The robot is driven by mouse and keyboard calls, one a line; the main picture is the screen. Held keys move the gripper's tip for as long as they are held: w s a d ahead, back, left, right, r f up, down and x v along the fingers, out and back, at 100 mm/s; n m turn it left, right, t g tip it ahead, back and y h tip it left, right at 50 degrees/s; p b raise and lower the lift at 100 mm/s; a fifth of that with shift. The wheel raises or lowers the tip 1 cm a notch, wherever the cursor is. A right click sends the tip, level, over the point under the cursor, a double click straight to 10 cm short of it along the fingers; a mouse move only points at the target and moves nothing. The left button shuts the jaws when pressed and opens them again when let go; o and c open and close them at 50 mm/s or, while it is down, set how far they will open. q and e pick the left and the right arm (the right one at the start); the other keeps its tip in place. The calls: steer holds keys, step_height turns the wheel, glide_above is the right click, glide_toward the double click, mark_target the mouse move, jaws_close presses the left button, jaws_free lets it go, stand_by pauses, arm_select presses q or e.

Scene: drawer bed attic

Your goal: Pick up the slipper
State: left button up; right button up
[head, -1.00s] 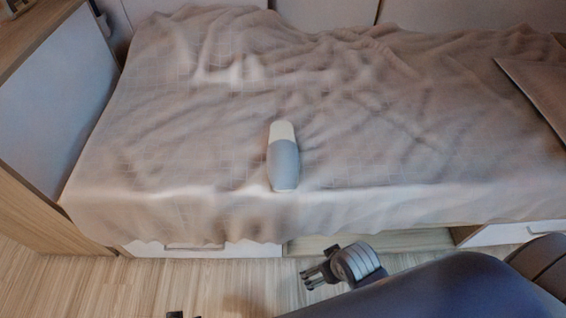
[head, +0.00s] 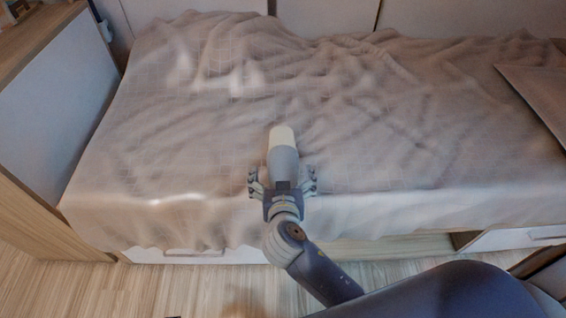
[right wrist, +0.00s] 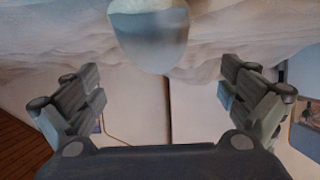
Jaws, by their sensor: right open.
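The slipper (head: 283,152) lies on the bed near its front edge, with a pale cream toe end pointing away from me and a grey-blue end toward me. My right gripper (head: 282,176) is open, with one finger on each side of the slipper's near end in the head view. In the right wrist view the slipper (right wrist: 150,36) shows at the top centre, beyond the fingers of the open gripper (right wrist: 160,92) and not between their tips.
The bed (head: 400,150) has a wrinkled beige cover and clear room around the slipper. A pillow (head: 540,95) lies at the far right. A cabinet (head: 50,110) stands at the left. Drawers (head: 200,256) sit below the bed's front edge.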

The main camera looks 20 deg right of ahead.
mark_target(282, 167)
steer(key=x, duration=0.4)
steer(key=shift+d, duration=0.1)
steer(key=b+x, duration=0.1)
steer(key=x, duration=0.4)
steer(key=shift+w+d+f, duration=0.15)
steer(key=shift+w+d, duration=0.1)
steer(key=shift+w, duration=0.05)
arm_select(q)
steer(key=r, duration=0.2)
steer(key=w+r, duration=0.1)
steer(key=r, duration=0.1)
arm_select(e)
steer(key=c, duration=1.2)
